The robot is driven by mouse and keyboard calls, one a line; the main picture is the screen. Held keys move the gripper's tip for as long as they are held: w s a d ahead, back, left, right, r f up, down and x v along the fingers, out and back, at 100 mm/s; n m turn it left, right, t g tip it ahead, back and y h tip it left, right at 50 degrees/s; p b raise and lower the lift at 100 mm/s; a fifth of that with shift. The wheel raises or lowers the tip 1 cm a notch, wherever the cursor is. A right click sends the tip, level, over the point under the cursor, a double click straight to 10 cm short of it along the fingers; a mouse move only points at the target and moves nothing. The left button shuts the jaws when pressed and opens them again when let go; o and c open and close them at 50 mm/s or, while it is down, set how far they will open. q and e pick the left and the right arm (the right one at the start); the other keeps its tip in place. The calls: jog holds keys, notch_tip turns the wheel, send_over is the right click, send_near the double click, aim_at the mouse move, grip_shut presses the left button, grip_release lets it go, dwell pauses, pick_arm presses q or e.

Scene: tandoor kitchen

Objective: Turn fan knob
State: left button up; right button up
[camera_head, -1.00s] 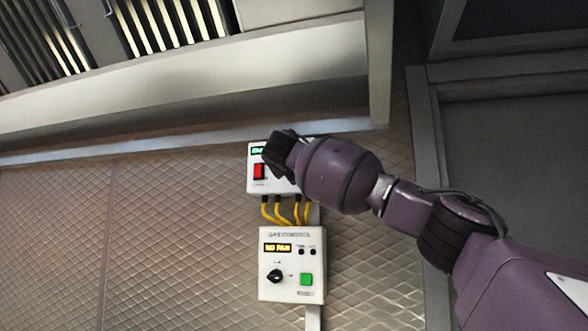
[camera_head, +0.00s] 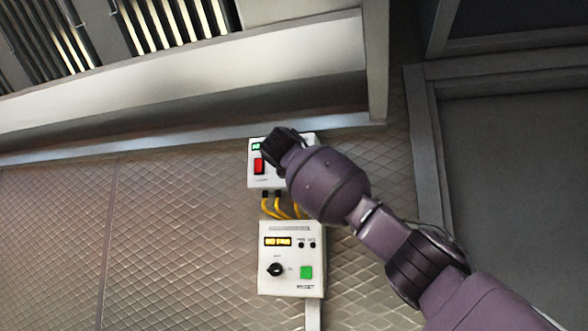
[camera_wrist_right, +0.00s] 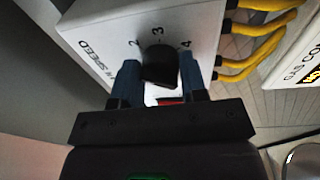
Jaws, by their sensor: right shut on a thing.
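The fan knob (camera_wrist_right: 158,64) is black and round-topped, on a white box with the numbers 2, 3 and 4 around it in the right wrist view. My right gripper (camera_wrist_right: 160,78) has its blue fingers on both sides of the knob and is shut on it. In the head view the white fan box (camera_head: 259,182) is on the wall, with a red switch and a small green display. My right gripper (camera_head: 272,149) reaches its upper part and hides the knob there. My left gripper is not in view.
A white gas control box (camera_head: 291,287) hangs just below, with an orange display, a black knob and a green button. Yellow cables (camera_head: 270,209) join the two boxes. A metal hood (camera_head: 200,90) overhangs above. The quilted metal wall at left is clear.

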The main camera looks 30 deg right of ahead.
jog(key=m, duration=0.2)
jog(key=m+b, duration=0.1)
jog(key=m, duration=0.1)
jog(key=shift+w+a+f+h, duration=0.1)
jog(key=shift+w+f+h, duration=0.05)
jog(key=shift+f+h, duration=0.2)
jog(key=m, duration=0.3)
jog(key=shift+g, duration=0.3)
jog(key=m, duration=0.3)
jog(key=shift+h, duration=0.25)
jog(key=m, duration=0.2)
jog(key=shift+m+g+h, duration=0.3)
jog(key=shift+m, duration=0.7)
jog(key=shift+r, duration=0.1)
jog(key=o, duration=0.9)
